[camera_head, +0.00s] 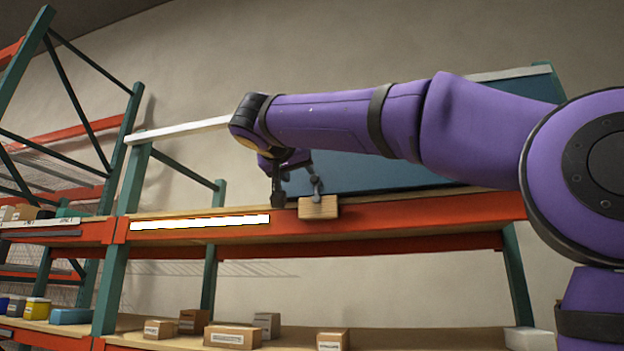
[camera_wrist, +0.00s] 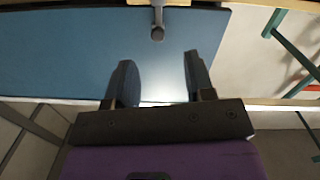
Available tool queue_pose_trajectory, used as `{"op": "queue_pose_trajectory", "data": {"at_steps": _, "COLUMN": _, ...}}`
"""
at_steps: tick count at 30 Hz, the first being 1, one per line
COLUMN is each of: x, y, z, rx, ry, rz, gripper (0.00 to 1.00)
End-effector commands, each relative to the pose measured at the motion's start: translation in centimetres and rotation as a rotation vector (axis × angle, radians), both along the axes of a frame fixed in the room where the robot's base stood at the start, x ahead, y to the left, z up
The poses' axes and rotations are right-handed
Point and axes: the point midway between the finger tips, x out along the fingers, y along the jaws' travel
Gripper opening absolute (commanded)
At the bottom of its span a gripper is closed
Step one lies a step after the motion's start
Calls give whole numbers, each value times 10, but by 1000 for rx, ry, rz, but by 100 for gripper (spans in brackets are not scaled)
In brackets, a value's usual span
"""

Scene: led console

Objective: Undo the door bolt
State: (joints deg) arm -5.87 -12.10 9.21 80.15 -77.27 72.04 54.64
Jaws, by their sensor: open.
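The blue door panel (camera_head: 370,174) stands on the upper shelf, and its face fills the upper left of the wrist view (camera_wrist: 60,55). A small grey bolt with a rounded knob (camera_wrist: 157,33) shows at the top centre of the wrist view. In the head view, a grey piece that looks like this bolt (camera_head: 317,186) rises by a wooden block (camera_head: 318,208) at the shelf's front edge. My gripper (camera_wrist: 158,62) is open and empty. The knob lies ahead of its fingertips, roughly midway between them, apart from them. In the head view my gripper (camera_head: 279,192) is just left of the block, partly overlapped by my wrist.
The shelf has an orange front beam (camera_head: 420,216) with a bright white light strip (camera_head: 200,222) left of the block. Green uprights (camera_head: 125,190) stand at left. Several cardboard boxes (camera_head: 232,336) sit on the lower shelf. My purple arm covers much of the panel in the head view.

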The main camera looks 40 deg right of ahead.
Motion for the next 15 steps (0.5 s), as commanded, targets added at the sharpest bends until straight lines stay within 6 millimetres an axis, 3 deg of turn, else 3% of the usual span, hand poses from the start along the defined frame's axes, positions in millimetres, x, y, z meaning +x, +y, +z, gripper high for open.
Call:
{"op": "queue_pose_trajectory", "data": {"at_steps": 3, "x": 2, "y": 0, "z": 16, "rx": -11, "ry": -55, "rz": -21, "gripper": 49}}
{"op": "queue_pose_trajectory", "data": {"at_steps": 7, "x": 7, "y": -7, "z": 19, "rx": -15, "ry": -67, "rz": -25, "gripper": 49}}
{"op": "queue_pose_trajectory", "data": {"at_steps": 15, "x": 32, "y": -45, "z": 19, "rx": -15, "ry": -65, "rz": -28, "gripper": 49}}
